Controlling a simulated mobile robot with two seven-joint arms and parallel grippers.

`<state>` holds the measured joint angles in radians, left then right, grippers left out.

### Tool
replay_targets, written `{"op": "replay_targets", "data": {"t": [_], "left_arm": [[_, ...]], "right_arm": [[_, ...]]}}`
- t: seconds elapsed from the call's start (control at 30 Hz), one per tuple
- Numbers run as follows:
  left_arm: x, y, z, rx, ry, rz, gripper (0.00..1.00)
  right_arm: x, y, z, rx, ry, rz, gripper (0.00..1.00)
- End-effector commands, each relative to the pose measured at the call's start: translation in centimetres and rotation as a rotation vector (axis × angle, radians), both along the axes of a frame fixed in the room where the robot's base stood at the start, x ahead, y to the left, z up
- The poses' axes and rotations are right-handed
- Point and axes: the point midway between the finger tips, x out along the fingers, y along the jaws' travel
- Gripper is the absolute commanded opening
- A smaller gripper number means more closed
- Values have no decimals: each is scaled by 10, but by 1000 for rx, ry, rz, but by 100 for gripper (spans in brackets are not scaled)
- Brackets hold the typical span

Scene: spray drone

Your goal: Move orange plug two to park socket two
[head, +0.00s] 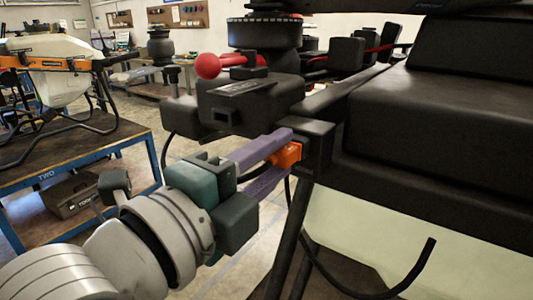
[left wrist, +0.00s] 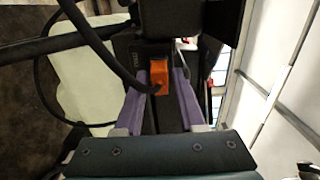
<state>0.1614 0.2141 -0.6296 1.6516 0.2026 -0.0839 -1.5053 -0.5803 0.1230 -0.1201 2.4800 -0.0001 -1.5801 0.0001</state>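The orange plug (head: 287,155) sits against a black block (head: 318,145) on the drone's dark frame. In the left wrist view the plug (left wrist: 158,75) lies between my purple fingertips, with a black cable at its near end. My left gripper (head: 276,158) has one finger on each side of the plug, close to it. I cannot tell whether both fingers press on it. A black box (head: 245,100) above the gripper has a dark square opening (head: 223,115) in its face. I cannot tell whether this is park socket two. My right gripper is not in view.
A red knob (head: 208,66) sticks out above the black box. A large black body (head: 440,120) fills the right side, with a pale tank (head: 375,245) below it. A loose black cable (head: 405,282) hangs there. A blue-framed table (head: 75,165) stands at the left.

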Motion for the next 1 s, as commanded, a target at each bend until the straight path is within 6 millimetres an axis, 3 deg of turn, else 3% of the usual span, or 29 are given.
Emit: {"op": "replay_targets", "data": {"t": [0.13, 0.47, 1.0], "left_arm": [[0, 0, 0, 0, 0, 0, 57], [-4, 3, -2, 1, 2, 1, 57], [-74, 54, -2, 3, 2, 1, 57]], "right_arm": [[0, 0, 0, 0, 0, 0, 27], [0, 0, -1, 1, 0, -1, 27], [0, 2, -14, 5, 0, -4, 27]]}}
